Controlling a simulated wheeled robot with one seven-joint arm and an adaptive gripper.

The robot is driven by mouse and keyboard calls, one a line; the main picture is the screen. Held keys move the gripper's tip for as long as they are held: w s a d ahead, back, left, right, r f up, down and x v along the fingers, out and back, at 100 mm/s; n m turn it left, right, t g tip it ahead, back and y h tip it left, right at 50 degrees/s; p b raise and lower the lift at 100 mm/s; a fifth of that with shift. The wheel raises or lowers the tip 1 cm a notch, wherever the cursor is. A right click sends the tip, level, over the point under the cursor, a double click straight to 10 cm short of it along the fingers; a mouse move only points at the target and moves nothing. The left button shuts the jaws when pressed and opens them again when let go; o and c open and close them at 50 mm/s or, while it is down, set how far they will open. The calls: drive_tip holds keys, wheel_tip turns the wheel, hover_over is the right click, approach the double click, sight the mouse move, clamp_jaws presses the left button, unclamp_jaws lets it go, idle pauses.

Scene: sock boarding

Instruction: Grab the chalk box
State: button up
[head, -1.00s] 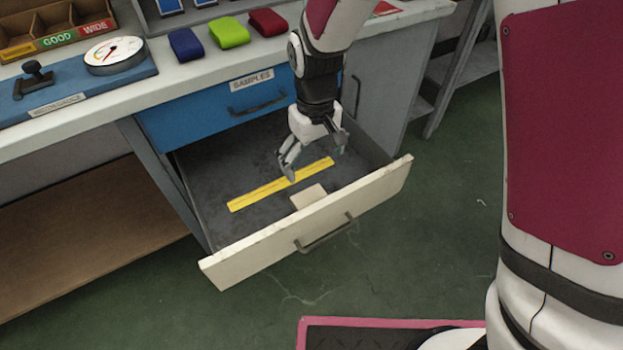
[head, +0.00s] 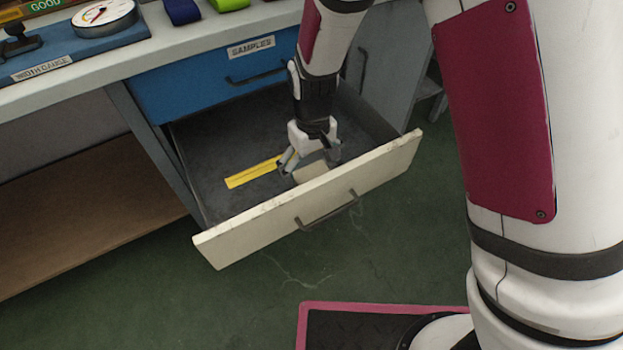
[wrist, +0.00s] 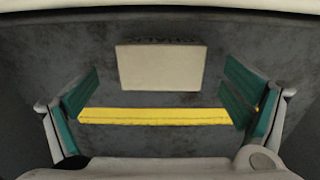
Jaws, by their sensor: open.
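The chalk box, a small cream-coloured box (head: 311,171), lies in the open drawer near its front panel. In the wrist view the box (wrist: 160,67) lies ahead of my gripper (wrist: 160,92), centred between the lines of its two green-padded fingers and apart from them. In the head view my gripper (head: 309,166) is down inside the drawer, just behind and over the box, and hides part of it. My gripper is open and holds nothing.
A yellow ruler (head: 250,173) lies behind the box and also shows between the fingers in the wrist view (wrist: 155,116). The open drawer's cream front panel (head: 240,236) and its side walls surround my gripper. A closed blue drawer (head: 195,92) is above.

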sight(312, 173)
wheel_tip(312, 173, down, 3)
drive_tip(key=shift+b, duration=0.55)
drive_tip(key=shift+a, duration=0.1)
drive_tip(key=shift+r, duration=0.1)
drive_tip(key=c, duration=1.3)
drive_tip(key=shift+o, duration=0.2)
